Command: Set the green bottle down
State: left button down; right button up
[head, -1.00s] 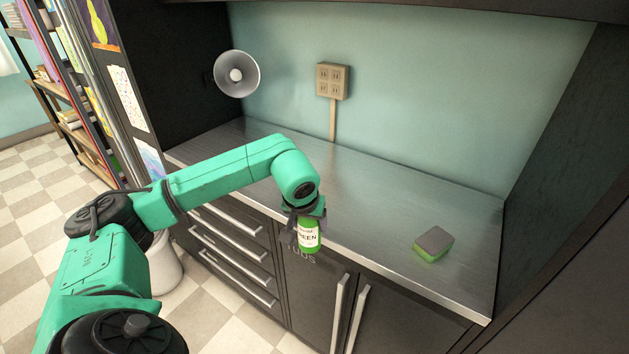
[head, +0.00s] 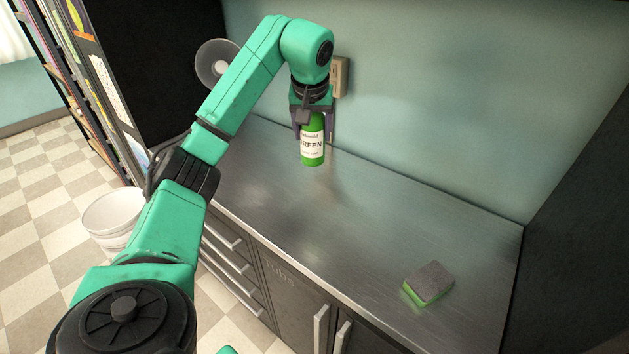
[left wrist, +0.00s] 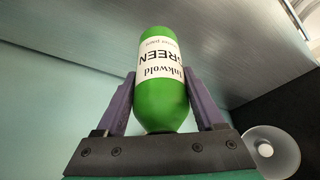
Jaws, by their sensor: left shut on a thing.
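The green bottle (head: 313,148) with a white label hangs upright in my left gripper (head: 314,122), over the back part of the metal counter (head: 350,215). My left gripper is shut on the bottle, its fingers on either side of it. In the left wrist view the bottle (left wrist: 161,100) sits between the two purple fingers, its label upside down. The bottle's base looks clear of the counter in the head view, though the exact gap is hard to tell. My right gripper is not in view.
A grey and green sponge (head: 428,283) lies on the counter at the front right. A round lamp (head: 217,63) and an outlet box (head: 341,77) are near the back wall. The counter between bottle and sponge is clear. A white bin (head: 112,215) stands on the floor at left.

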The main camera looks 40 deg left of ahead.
aim_at(306, 164)
pick_arm(q)
jog(key=s+f, duration=0.1)
jog(key=f, duration=0.2)
jog(key=s+f, duration=0.1)
jog(key=f, duration=0.1)
jog(key=shift+s+f, duration=0.1)
jog(key=shift+s, duration=0.2)
notch_tip(306, 164, down, 3)
jog(key=shift+r, duration=0.1)
jog(key=f, duration=0.2)
jog(key=f+p, duration=0.1)
jog(key=f, duration=0.2)
jog(key=w+f, duration=0.1)
jog(key=f, duration=0.1)
jog(key=shift+w+f+p, duration=0.1)
jog(key=shift+f+p, duration=0.2)
jog(key=shift+f, duration=0.15)
grip_release()
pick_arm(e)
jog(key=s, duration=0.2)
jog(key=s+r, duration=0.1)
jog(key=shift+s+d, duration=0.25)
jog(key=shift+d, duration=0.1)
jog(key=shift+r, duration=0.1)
